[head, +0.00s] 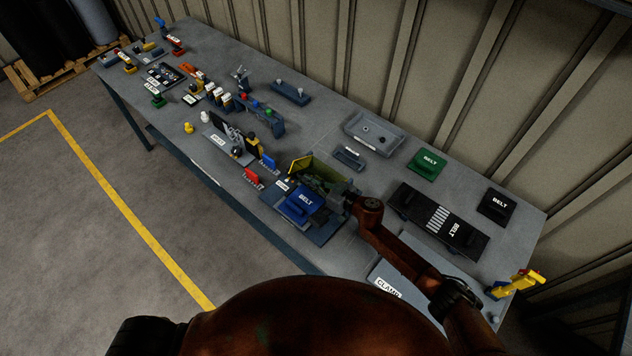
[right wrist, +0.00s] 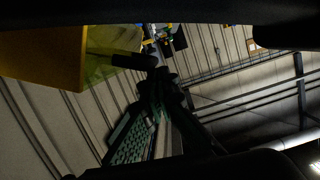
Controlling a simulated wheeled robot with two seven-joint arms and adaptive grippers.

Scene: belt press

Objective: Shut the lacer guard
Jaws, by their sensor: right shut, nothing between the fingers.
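The lacer (head: 318,228) stands on a dark base plate at the front edge of the table, with a blue block marked BELT (head: 299,203) on its near side. Its yellow guard (head: 299,166) stands tilted up at the far side, so it looks open. In the right wrist view the yellow guard (right wrist: 42,62) with its see-through panel fills the upper left, close to the fingers. My right gripper (head: 330,185) is shut and empty over the lacer, beside the guard; contact cannot be told. My left gripper is not in view.
A red block (head: 253,178) and a blue block (head: 268,161) stand left of the lacer. A yellow tool (head: 519,283) stands at the right end.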

